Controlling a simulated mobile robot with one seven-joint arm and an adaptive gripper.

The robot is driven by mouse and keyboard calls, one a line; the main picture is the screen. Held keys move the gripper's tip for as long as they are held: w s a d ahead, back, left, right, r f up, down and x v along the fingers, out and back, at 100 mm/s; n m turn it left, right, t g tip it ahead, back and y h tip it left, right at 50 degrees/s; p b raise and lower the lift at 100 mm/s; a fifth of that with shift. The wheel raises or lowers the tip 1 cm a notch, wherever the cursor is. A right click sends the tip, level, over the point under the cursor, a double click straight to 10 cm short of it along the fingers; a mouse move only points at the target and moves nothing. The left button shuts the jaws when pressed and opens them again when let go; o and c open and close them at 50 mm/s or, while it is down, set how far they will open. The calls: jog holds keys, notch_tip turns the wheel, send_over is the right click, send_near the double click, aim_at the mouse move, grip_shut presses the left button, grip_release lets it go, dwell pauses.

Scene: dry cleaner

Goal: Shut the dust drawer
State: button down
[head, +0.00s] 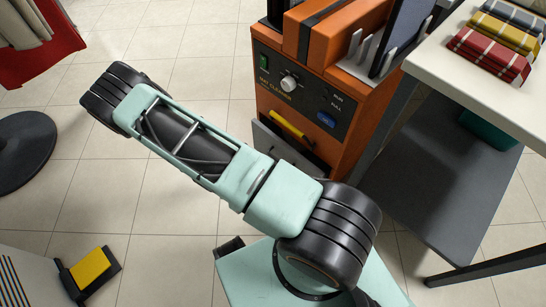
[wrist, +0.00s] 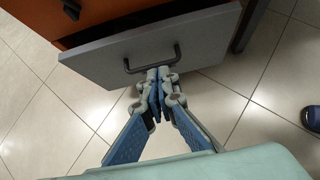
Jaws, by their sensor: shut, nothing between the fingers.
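The dust drawer has a plain grey front with a black bar handle (wrist: 152,58). In the wrist view the drawer front (wrist: 205,45) stands out from the orange machine, with a dark gap behind its top edge, so it is partly open. In the head view the drawer (head: 276,145) shows low on the machine, partly hidden by my arm. My gripper (wrist: 158,82) is shut and empty. Its fingertips are at the drawer front's lower edge, just below the handle; I cannot tell whether they touch. My gripper does not show in the head view.
The orange machine (head: 345,130) has a control panel and a yellow handle (head: 288,124) above the drawer. A white table (head: 470,85) with folded striped cloths and a dark lower shelf (head: 440,180) stands to the right.

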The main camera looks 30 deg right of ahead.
aim_at(289, 153)
jog(key=shift+w+d+r+b+x, duration=0.1)
jog(key=shift+d+r+b+x, duration=0.45)
jog(key=shift+x, duration=1.45)
jog(key=shift+w+d+r+b+x, duration=0.1)
jog(key=shift+b+x, duration=0.75)
jog(key=shift+x, duration=1.15)
jog(key=shift+w+d+r+b+x, duration=0.1)
jog(key=shift+d+r+b+x, duration=0.4)
jog(key=shift+x, duration=1.5)
jog(key=shift+a+f, duration=0.1)
jog(key=shift+a, duration=0.15)
